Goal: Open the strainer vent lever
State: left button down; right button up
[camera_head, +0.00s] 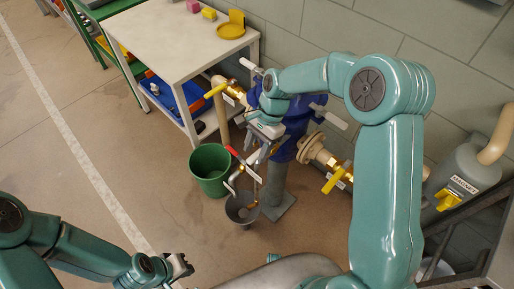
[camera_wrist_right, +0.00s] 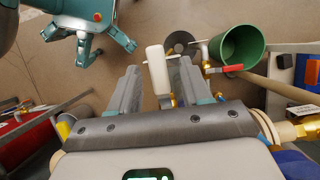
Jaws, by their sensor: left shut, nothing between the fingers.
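The blue strainer body (camera_head: 297,122) stands at the wall in the head view, partly hidden by my right arm. My right gripper (camera_head: 258,172) points down in front of it. In the right wrist view the fingers (camera_wrist_right: 158,82) are apart, with a white rounded handle (camera_wrist_right: 156,65) between them and brass at its base. I cannot tell whether the fingers touch it, nor whether it is the vent lever. A red lever (camera_head: 233,151) sits left of this gripper; it also shows in the right wrist view (camera_wrist_right: 212,70). My left gripper (camera_head: 181,267) is shut and empty, low in the picture.
A green bucket (camera_head: 210,181) and a grey funnel-shaped cup (camera_head: 234,207) stand below the red lever. Yellow levers (camera_head: 217,90) and (camera_head: 334,180) flank the strainer. A white-topped table (camera_head: 165,42) is at the back left. A grey tank (camera_head: 462,165) stands right. Floor at left is clear.

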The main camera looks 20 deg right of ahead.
jog(key=v, duration=1.6)
jog(key=shift+p, duration=0.45)
jog(key=shift+r, duration=0.1)
